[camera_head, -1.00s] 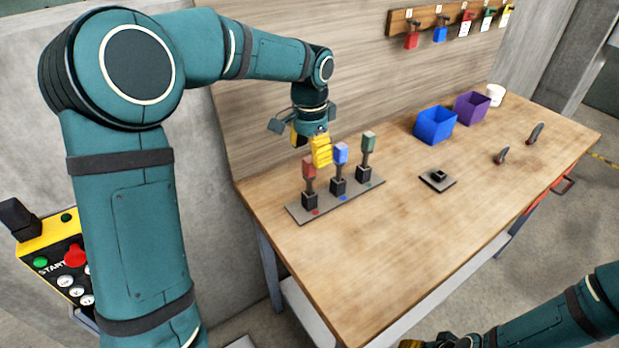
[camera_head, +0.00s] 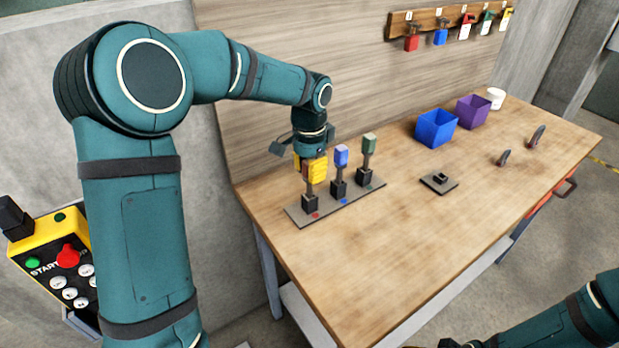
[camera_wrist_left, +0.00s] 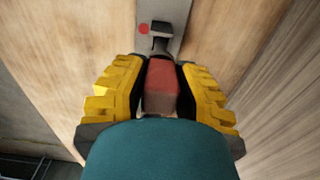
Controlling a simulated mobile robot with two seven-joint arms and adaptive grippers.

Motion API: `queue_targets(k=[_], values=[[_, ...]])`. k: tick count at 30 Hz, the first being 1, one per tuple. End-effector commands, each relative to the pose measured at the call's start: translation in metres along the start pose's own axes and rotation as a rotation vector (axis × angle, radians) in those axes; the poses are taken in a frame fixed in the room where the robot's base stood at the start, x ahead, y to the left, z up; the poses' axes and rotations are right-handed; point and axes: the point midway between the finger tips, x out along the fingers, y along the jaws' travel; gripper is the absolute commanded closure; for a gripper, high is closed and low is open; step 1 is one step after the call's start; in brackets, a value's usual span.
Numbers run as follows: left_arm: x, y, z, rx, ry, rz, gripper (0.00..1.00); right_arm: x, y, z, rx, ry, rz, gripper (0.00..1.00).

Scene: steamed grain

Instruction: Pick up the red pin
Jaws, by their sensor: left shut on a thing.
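The red pin (camera_wrist_left: 160,88) stands upright in the left black socket of a grey plate (camera_head: 332,206) on the workbench. Its red head is between the yellow fingers of my left gripper (camera_wrist_left: 159,90), which is shut on it. In the head view my left gripper (camera_head: 312,168) is over the pin and hides most of the red head. The pin's dark shank still sits in its socket (camera_head: 310,202). Of my right arm only a part shows at the bottom right of the head view; its fingers cannot be made out.
A blue pin (camera_head: 341,157) and a green pin (camera_head: 369,145) stand close to the right on the same plate. A small plate with an empty-looking socket (camera_head: 438,181), a blue bin (camera_head: 436,128) and a purple bin (camera_head: 473,111) are farther right. The bench front is clear.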

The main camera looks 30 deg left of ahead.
Motion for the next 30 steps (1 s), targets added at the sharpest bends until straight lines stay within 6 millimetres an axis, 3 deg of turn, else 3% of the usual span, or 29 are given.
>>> queue_targets(k=[13, 24, 30], values=[[-0.005, 0.0, 0.0, 0.0, -0.001, 0.001, 1.0, -0.002, -0.001, 0.0, 0.0, -0.001, 0.0, 0.53], [-0.073, 0.0, -0.001, 0.0, 0.001, -0.001, 1.0, -0.019, -0.007, 0.002, 0.001, -0.009, 0.0, 0.53], [-0.097, 0.0, 0.0, 0.001, 0.0, 0.0, 1.0, -0.025, -0.009, 0.002, 0.002, -0.01, 0.0, 0.53]])
